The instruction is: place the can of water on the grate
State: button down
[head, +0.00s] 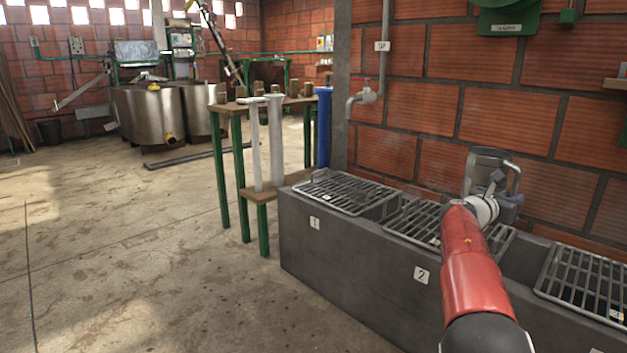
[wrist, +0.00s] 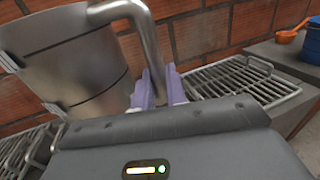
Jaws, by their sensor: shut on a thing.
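The can of water (head: 484,158) is a grey metal vessel with a thick bent handle. It appears near the brick wall, above or behind the middle grate (head: 425,221), roughly upright in the head view. My gripper (head: 507,203) is at the can's handle side. In the wrist view the can (wrist: 65,62) fills the upper left, and my gripper's purple fingers (wrist: 158,88) are closed at the handle (wrist: 146,35). The water inside is not visible. I cannot tell whether the can's base touches anything; my arm partly hides that area.
A dark concrete trough (head: 345,250) runs along the wall, with a left grate (head: 347,190) and a right grate (head: 590,285). A green-legged stand (head: 236,112) holds white and blue tubes. In the wrist view, an orange scoop (wrist: 286,36) lies beside a blue container (wrist: 311,45).

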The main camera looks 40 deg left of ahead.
aim_at(351, 191)
jog(key=i+j+u, duration=0.1)
jog(key=i+j, duration=0.15)
jog(key=j, duration=0.3)
jog(key=i+j+u, duration=0.1)
jog(key=i+j, duration=0.2)
jog(key=j, duration=0.2)
jog(key=i+j+u, duration=0.1)
jog(key=i+j, duration=0.2)
jog(key=j, duration=0.2)
jog(key=i+j+u, duration=0.15)
jog(key=i+j, duration=0.15)
jog(key=j, duration=0.15)
jog(key=i+l+z, duration=0.1)
jog(key=k+j, duration=0.35)
jog(key=k, duration=0.2)
